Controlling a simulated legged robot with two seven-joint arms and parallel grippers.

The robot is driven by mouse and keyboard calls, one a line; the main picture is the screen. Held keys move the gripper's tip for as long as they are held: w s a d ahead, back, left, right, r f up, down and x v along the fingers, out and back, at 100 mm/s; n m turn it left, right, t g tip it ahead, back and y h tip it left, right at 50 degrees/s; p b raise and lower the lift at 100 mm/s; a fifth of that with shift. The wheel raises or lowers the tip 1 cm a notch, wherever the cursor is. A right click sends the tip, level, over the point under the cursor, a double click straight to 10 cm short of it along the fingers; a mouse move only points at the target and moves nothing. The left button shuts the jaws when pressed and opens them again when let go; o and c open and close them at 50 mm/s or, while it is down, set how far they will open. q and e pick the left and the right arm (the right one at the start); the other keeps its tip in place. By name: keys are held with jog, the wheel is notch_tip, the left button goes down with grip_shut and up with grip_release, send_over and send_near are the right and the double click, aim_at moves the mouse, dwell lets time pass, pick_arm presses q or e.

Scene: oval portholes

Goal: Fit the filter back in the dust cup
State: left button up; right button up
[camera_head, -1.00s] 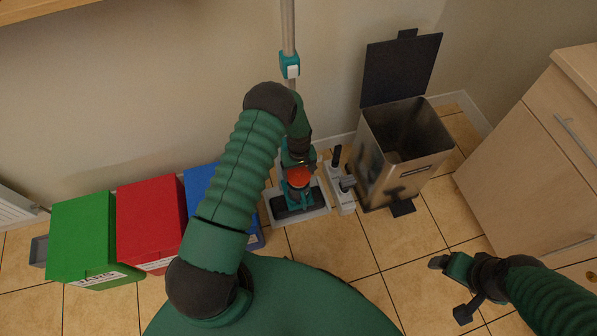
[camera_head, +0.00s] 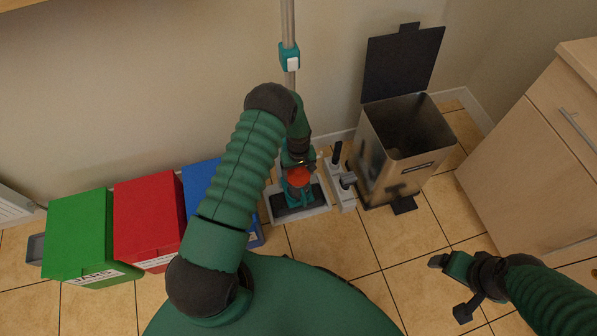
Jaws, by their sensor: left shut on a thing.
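The vacuum cleaner stands upright on its grey dock (camera_head: 318,205) against the wall, with a teal body and a pole. A round orange-red piece, which looks like the filter (camera_head: 299,177), is at the top of the teal dust cup (camera_head: 298,195). My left gripper (camera_head: 298,166) reaches down from above and is shut on the filter. The fingers hide part of it, and I cannot tell how deep it sits in the cup. My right gripper (camera_head: 451,286) is open and empty, above the floor at the lower right.
An open metal pedal bin (camera_head: 405,150) stands right of the dock. A small grey stand (camera_head: 344,192) is between them. Green (camera_head: 80,240), red (camera_head: 150,222) and blue (camera_head: 201,188) bins stand at left. A wooden cabinet (camera_head: 530,165) is at right. The middle floor is clear.

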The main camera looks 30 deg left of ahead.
pick_arm(q)
jog(key=shift+f, duration=0.1)
dwell(0.3)
jog(key=shift+f+b, duration=0.5)
jog(key=shift+f, duration=0.1)
dwell(0.5)
jog(key=o, duration=1.3)
jog(key=shift+f, duration=0.1)
jog(key=shift+o, duration=0.2)
notch_tip(320, 180, up, 17)
jog(key=p, duration=0.6)
jog(key=shift+f, duration=0.15)
jog(key=shift+p, duration=0.3)
